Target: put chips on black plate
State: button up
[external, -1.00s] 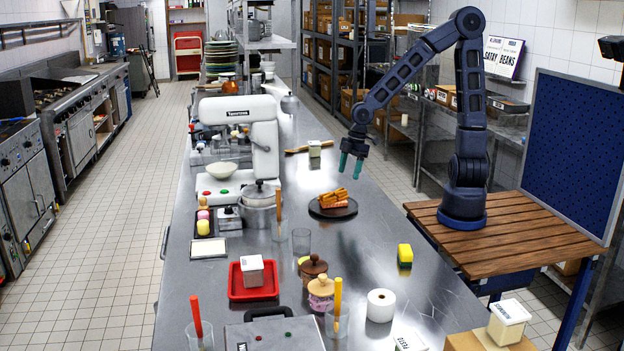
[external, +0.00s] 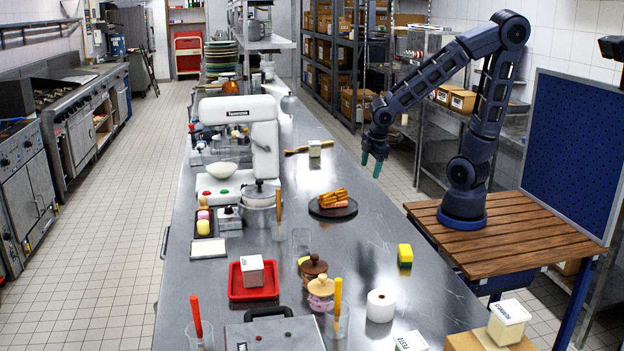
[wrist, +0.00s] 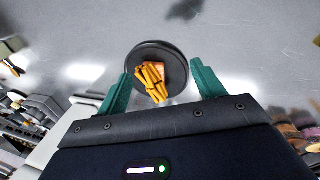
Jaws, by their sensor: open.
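The black plate (external: 322,212) lies on the steel counter, near its middle. Orange chips (external: 336,196) sit in a pile on the plate, with a pinkish-orange piece under or beside them. In the wrist view the chips (wrist: 152,80) and the round dark plate (wrist: 140,50) show between and beyond the fingertips. My gripper (external: 372,168) is open and empty, raised above the counter's right side, to the right of and higher than the plate. Its teal fingers point down and stand apart in the wrist view (wrist: 155,88).
A white mixer (external: 240,135) and a metal pot (external: 259,200) stand left of the plate. A yellow sponge (external: 405,254), a white roll (external: 380,305), lidded jars (external: 313,268) and a red tray (external: 237,288) are nearer the camera. The counter right around the plate is clear.

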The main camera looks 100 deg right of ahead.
jog(key=s+a+r+m+t+y, duration=0.2)
jog(key=s+a+r+t, duration=0.1)
jog(key=s+r, duration=1.1)
jog(key=shift+s+a+t, duration=0.2)
jog(key=shift+a+t, duration=0.1)
jog(key=shift+a, duration=0.4)
